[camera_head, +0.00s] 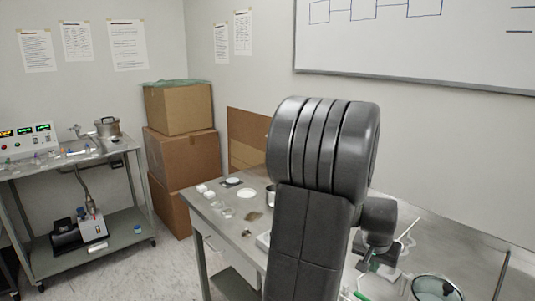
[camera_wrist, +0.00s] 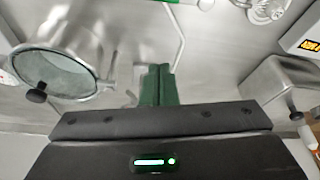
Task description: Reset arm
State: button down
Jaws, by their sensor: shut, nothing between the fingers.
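My arm (camera_head: 315,190) rises in the middle of the head view and covers part of the steel table (camera_head: 480,250). My gripper (camera_wrist: 159,70) shows in the wrist view with its two dark green fingers together and nothing between them. It is above the metal tabletop. In the head view the gripper is largely hidden behind the arm. A round chamber with a glass lid (camera_wrist: 58,74) is left of the fingers in the wrist view, apart from them. Its round glass lid also shows at the lower right of the head view (camera_head: 436,289).
Small dishes (camera_head: 247,193) and samples lie on the table's left end. A device with an orange display (camera_wrist: 302,36) is at the wrist view's right. Stacked cardboard boxes (camera_head: 182,155) and a cart (camera_head: 125,222) with a pump stand left. Floor shows between cart and table.

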jog(key=v, duration=0.7)
jog(key=shift+r, duration=0.3)
jog(key=shift+s+a, duration=0.1)
jog(key=shift+a, duration=0.05)
